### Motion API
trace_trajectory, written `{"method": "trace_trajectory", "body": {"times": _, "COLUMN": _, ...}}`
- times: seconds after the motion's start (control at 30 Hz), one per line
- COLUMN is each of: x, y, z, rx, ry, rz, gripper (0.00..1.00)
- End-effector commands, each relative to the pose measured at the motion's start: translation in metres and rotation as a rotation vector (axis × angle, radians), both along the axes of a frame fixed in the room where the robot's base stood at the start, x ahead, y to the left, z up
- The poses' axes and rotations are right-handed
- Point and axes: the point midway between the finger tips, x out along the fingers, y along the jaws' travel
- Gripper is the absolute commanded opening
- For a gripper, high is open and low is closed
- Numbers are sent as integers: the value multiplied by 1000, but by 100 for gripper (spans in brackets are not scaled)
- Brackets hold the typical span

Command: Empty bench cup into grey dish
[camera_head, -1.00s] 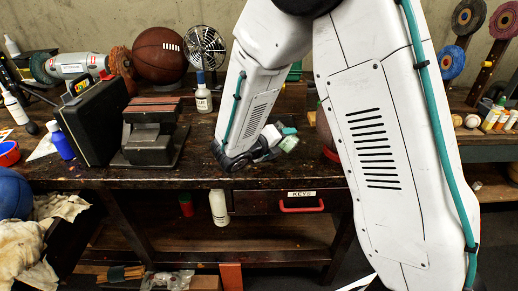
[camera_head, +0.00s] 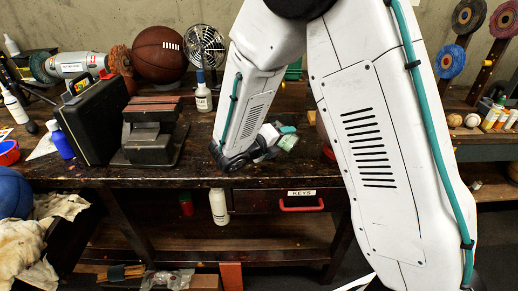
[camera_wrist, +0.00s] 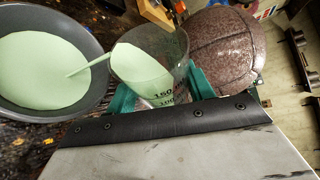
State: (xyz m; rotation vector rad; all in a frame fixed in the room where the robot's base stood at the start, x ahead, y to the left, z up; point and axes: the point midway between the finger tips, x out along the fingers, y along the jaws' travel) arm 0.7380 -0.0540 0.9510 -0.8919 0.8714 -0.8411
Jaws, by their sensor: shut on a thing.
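The grey dish (camera_wrist: 103,98) is at the left of the wrist view with pale green contents inside it. The clear bench cup (camera_wrist: 181,50) has printed measure marks and is tilted toward the dish. It holds some of the same pale green stuff. A thin pale green stream runs from its lip into the dish. My gripper (camera_wrist: 163,93) has teal fingers on both sides of the cup and is shut on it. In the head view my arm hides most of the dish and cup area.
A dark reddish ball (camera_wrist: 228,45) with seams sits close to the right of the cup. In the head view a black case (camera_head: 90,122), a basketball (camera_head: 159,54), a white bottle (camera_head: 203,98) and a small fan (camera_head: 206,45) stand on the bench left of my arm.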

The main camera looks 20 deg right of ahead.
Motion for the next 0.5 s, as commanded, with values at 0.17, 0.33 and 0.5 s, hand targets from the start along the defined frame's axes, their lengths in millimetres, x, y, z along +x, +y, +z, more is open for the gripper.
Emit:
{"method": "trace_trajectory", "body": {"times": 0.17, "x": 0, "y": 0, "z": -1, "rx": -9, "ry": 12, "rz": 0, "gripper": 23}}
{"method": "trace_trajectory", "body": {"times": 0.33, "x": 0, "y": 0, "z": -1, "rx": -18, "ry": 21, "rz": 0, "gripper": 23}}
{"method": "trace_trajectory", "body": {"times": 0.5, "x": 0, "y": 0, "z": -2, "rx": -27, "ry": 30, "rz": 0, "gripper": 23}}
